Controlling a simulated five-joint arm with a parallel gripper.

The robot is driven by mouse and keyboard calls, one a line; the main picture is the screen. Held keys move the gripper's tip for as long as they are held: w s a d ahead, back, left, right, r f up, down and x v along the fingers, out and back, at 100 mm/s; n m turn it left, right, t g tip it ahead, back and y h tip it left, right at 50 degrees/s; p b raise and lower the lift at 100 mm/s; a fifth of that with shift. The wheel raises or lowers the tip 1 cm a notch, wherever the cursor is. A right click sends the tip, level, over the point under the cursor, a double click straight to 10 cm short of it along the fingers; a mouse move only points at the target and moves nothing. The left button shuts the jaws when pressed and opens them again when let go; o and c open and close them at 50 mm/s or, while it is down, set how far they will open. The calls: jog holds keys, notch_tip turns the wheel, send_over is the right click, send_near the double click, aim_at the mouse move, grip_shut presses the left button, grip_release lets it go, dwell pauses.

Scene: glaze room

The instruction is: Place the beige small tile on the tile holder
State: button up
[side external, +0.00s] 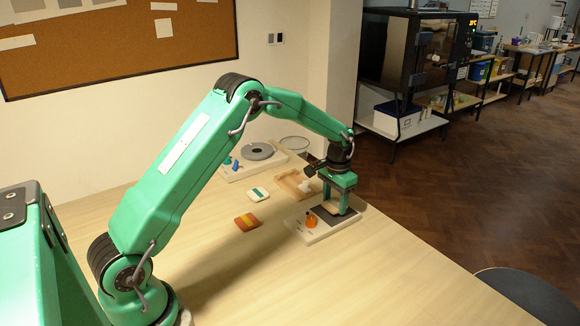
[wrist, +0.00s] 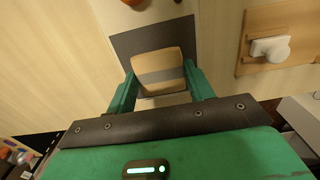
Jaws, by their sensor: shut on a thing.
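The beige small tile (wrist: 158,62) has a grey band across it and sits between the fingers of my gripper (wrist: 160,92) in the wrist view. My gripper (side external: 334,206) is shut on it. Below is a dark square pad (wrist: 124,44) on a white board, which also shows in the side view (side external: 318,235). The tile is over this pad; I cannot tell whether it touches it. A shallow wooden tray (side external: 289,183) lies beside the board with a white piece in it. I cannot tell for certain which of these is the tile holder.
An orange object (side external: 311,220) stands on the white board. A green and white tile (side external: 257,194) and an orange, yellow and brown tile (side external: 247,222) lie on the table. A grey disc (side external: 258,151) and blue pieces are farther back. The front table area is clear.

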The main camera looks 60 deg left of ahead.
aim_at(334, 205)
jog(key=shift+f, duration=0.25)
jog(key=shift+f, duration=0.2)
jog(key=o, duration=1)
notch_tip(334, 205, up, 7)
jog(key=shift+r, duration=0.45)
jog(key=shift+s+r, duration=0.1)
jog(key=shift+s, duration=0.05)
